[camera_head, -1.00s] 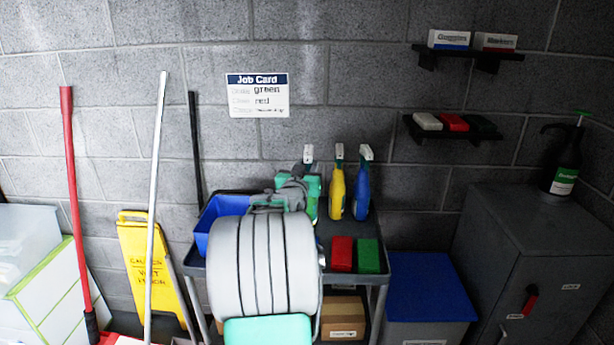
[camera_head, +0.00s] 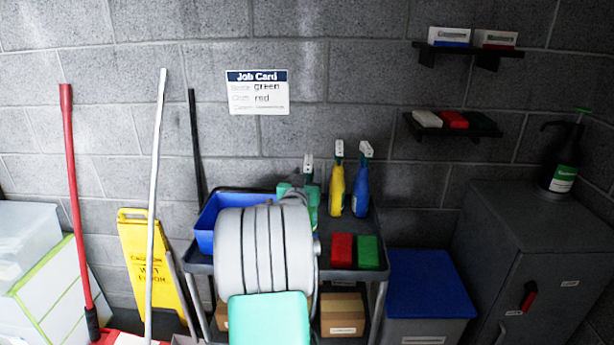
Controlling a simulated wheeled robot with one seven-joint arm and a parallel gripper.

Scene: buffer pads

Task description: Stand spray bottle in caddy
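Three spray bottles stand upright at the back of the cart: a green one (camera_head: 313,196), a yellow one (camera_head: 337,190) and a blue one (camera_head: 361,192). The green bottle is partly hidden by my arm. A blue open bin (camera_head: 208,232), which looks like the caddy, sits at the cart's left end; its right part is behind my arm and its inside barely shows. The end of my arm (camera_head: 294,200) is close in front of and left of the green bottle. My fingers are hidden, so I cannot tell whether they touch it.
Red (camera_head: 342,250) and green (camera_head: 367,252) blocks lie on the cart (camera_head: 376,273) at the right. A yellow wet-floor sign (camera_head: 150,265) and handles stand to the left.

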